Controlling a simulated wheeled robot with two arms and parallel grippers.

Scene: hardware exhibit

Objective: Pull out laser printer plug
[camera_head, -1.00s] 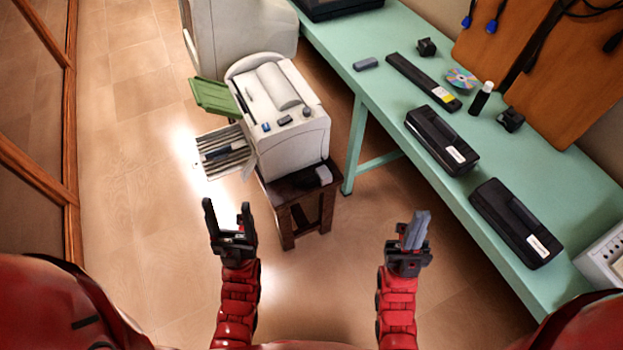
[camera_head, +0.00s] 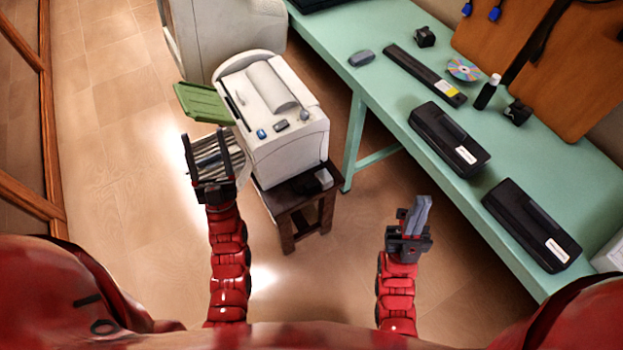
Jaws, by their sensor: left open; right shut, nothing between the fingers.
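A white laser printer (camera_head: 289,150) stands on a small dark wooden stool (camera_head: 289,197) in the head view. Its green flap (camera_head: 204,103) is folded out at the left. A small grey block (camera_head: 324,179) is at the stool's right side, by the printer's base; I cannot tell whether it is the plug. My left gripper (camera_head: 206,136) is open and empty, left of the printer and in front of its slatted tray (camera_head: 208,163) in the picture. My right gripper (camera_head: 420,200) is shut and empty, over the floor to the right of the stool.
A long green table (camera_head: 393,128) runs along the right, with black cartridges (camera_head: 449,138), a disc (camera_head: 464,69) and a small bottle (camera_head: 487,92). A larger white machine (camera_head: 230,35) stands behind the printer. A wood-framed panel (camera_head: 47,110) is at the left. The floor between is clear.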

